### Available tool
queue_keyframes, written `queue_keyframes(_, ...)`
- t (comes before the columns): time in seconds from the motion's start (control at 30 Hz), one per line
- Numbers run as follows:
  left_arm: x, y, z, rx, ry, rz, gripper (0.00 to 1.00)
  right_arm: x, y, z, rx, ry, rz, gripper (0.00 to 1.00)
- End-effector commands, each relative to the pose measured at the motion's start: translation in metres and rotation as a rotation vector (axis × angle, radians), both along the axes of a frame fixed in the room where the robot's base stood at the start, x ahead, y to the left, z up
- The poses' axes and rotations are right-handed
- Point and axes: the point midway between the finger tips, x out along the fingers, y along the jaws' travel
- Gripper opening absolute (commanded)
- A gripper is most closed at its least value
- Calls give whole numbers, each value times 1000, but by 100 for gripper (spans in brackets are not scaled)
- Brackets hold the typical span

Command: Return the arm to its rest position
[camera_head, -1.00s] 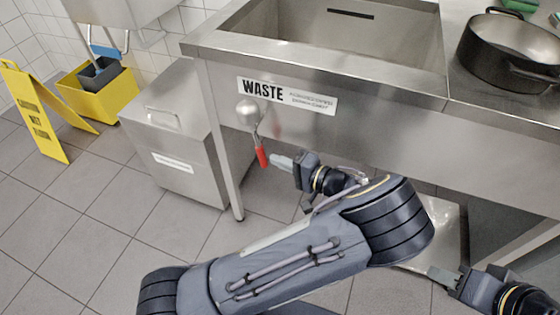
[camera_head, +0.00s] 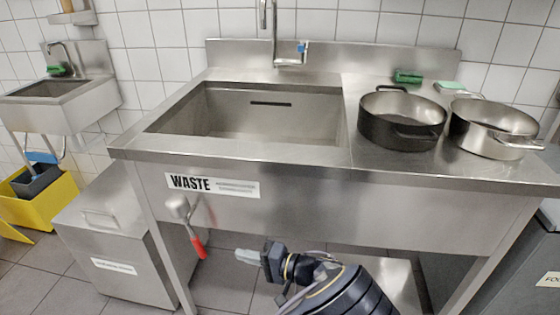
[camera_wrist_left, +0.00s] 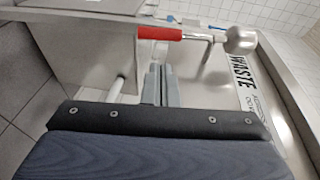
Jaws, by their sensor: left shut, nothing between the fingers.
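My left gripper (camera_head: 240,256) is at the bottom middle of the head view, with my arm behind it. It is shut and empty. Its two fingers are together in the left wrist view (camera_wrist_left: 161,72). It is in front of the sink unit, to the right of and slightly below a red-handled lever (camera_head: 197,246) on the unit's front. The lever's red handle also shows ahead of the fingers in the left wrist view (camera_wrist_left: 159,33). A visible gap separates the fingers from the handle in the head view. My right gripper is not in view.
The steel sink unit (camera_head: 320,205) fills the middle, with a WASTE label. A dark pot (camera_head: 400,122) and a steel pan (camera_head: 490,128) stand on its right top. A steel bin (camera_head: 105,225) and yellow bucket (camera_head: 50,205) are at left. Some floor (camera_head: 225,285) shows below.

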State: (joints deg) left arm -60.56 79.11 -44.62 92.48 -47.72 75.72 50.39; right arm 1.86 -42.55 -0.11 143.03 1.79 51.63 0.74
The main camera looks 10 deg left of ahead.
Motion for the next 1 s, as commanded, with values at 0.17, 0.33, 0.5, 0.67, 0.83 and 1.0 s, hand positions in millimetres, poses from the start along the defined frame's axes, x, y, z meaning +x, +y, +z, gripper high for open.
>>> queue_keyframes(0.17,-13,20,-3,-117,58,81,0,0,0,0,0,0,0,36)
queue_keyframes(0.33,-53,54,-10,-453,200,251,0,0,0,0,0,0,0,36)
queue_keyframes(0.5,-98,68,-5,-846,291,357,0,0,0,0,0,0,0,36)
queue_keyframes(0.67,-134,68,15,-1194,293,371,0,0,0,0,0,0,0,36)
queue_keyframes(0.83,-168,66,47,-1504,203,301,0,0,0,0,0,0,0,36)
queue_keyframes(1.0,-197,63,78,-1711,49,173,0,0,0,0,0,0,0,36)
